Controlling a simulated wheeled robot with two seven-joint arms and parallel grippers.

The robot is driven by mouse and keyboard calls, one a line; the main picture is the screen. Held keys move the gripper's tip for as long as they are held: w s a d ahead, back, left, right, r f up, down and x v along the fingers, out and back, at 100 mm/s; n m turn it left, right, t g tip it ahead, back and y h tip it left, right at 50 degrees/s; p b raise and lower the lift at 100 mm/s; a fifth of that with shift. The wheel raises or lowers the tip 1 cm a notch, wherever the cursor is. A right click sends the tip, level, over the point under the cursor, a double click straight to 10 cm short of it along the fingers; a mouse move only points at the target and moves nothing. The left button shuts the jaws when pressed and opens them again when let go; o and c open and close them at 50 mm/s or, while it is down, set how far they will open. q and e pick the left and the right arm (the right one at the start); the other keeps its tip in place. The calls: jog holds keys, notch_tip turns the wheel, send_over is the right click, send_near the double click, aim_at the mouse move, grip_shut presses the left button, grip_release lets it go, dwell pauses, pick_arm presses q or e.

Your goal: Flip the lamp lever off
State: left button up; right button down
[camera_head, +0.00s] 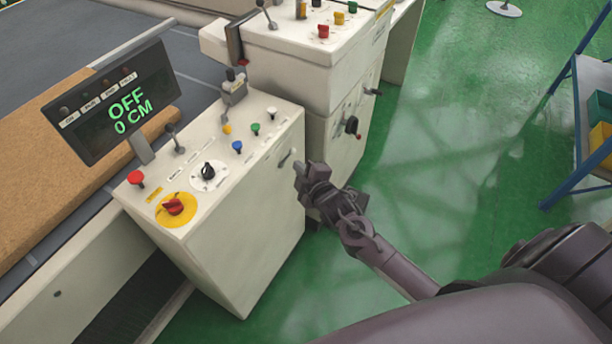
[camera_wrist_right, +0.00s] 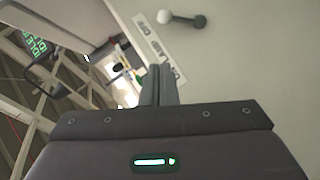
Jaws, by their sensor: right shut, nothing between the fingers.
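The lamp lever shows in the right wrist view (camera_wrist_right: 182,19) as a short dark rod with a white knob, mounted on a pale panel beside a label strip. In the head view a small lever (camera_head: 285,159) shows on the right side face of the cream control console (camera_head: 235,235). My right gripper (camera_head: 298,168) is shut and empty, just right of this lever. In the right wrist view its closed fingers (camera_wrist_right: 158,78) point toward the panel, below the lever and apart from it in the picture. My left gripper is in neither view.
The console top carries several knobs and buttons, including a red rotary switch (camera_head: 173,207). A display (camera_head: 113,100) reads OFF, 0 CM. A second cream cabinet (camera_head: 300,75) stands behind. A blue rack (camera_head: 580,130) stands far right. Green floor (camera_head: 450,150) lies open between.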

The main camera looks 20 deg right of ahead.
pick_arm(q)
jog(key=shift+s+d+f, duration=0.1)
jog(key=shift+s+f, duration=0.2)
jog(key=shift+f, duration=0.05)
pick_arm(e)
jog(key=v, duration=0.3)
jog(key=shift+s+a+r, duration=0.1)
jog(key=shift+s+r, duration=0.2)
jog(key=shift+s, duration=0.05)
jog(key=shift+a, duration=0.1)
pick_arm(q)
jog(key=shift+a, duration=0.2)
